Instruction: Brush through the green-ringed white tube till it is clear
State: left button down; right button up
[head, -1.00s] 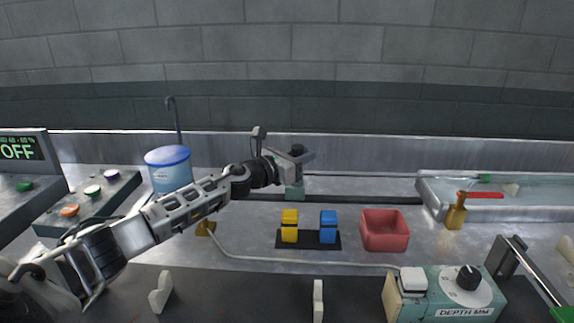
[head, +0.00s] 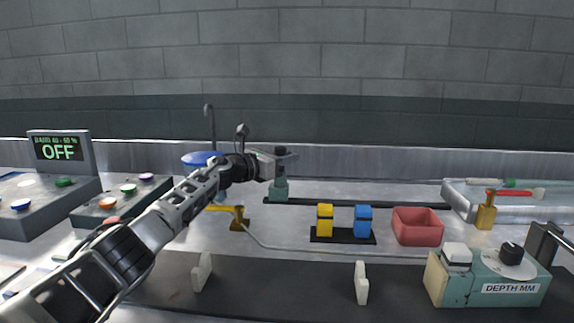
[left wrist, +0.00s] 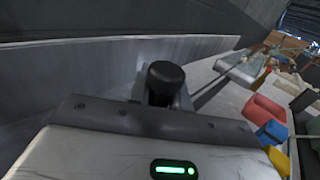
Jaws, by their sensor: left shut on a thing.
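My left gripper (head: 280,165) is shut at the top of a teal carriage (head: 280,191), on its dark knob (head: 280,150). The carriage stands at the left end of a black rail (head: 350,203). In the left wrist view the dark knob (left wrist: 165,82) rises just beyond my gripper body; the fingertips are hidden. A thin whitish tube with green on it (head: 483,182) lies along the shallow pale tray (head: 450,200) at the right. I cannot make out the brush or whether it is inside the tube. My right gripper is not in view.
A yellow block (head: 325,220), a blue block (head: 363,221) and a red bin (head: 417,228) stand before the rail. A brass post (head: 486,215) is by the tray. A DEPTH MM box (head: 490,278) sits front right; the OFF display (head: 59,150) is at left.

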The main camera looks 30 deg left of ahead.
pick_arm(q)
jog(key=shift+a+r, duration=0.1)
jog(key=shift+r, duration=0.5)
jog(key=c, duration=1.5)
grip_release()
jog(key=shift+o, duration=1.1)
jog(key=shift+w, duration=0.1)
jog(key=shift+f, duration=0.15)
